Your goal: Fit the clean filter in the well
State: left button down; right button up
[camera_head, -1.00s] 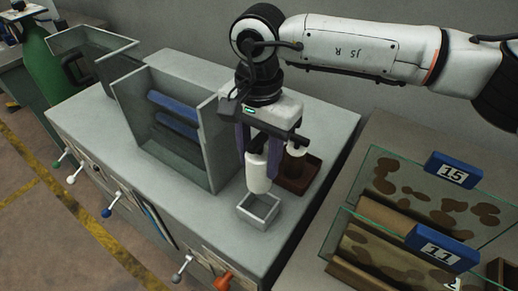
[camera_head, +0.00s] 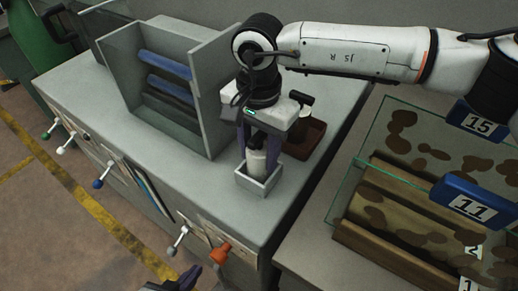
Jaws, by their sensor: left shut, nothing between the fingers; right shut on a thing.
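The clean filter (camera_head: 256,163) is a white cylinder with a dark upper end. My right gripper (camera_head: 262,150) is shut on it from above and holds it upright. The well (camera_head: 252,187) is a small open square grey box on the grey bench top. The filter's lower end is inside the well's rim, hidden by the front wall, so I cannot tell whether it touches the bottom. My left gripper (camera_head: 188,278) shows only partly at the bottom edge, shut and empty, in front of the bench and away from the well.
A brown tray (camera_head: 311,140) holding a dark-topped white item (camera_head: 300,103) stands behind the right gripper. A grey rack with blue bars (camera_head: 166,88) stands to the left. Glass panels with blue tags 15 (camera_head: 480,124) and 11 (camera_head: 472,207) fill the right table.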

jog(key=shift+f, duration=0.15)
jog(key=shift+f, duration=0.15)
dwell(0.4)
jog(key=shift+f+b, duration=0.15)
jog(key=shift+b, duration=0.3)
jog(key=o, duration=1.2)
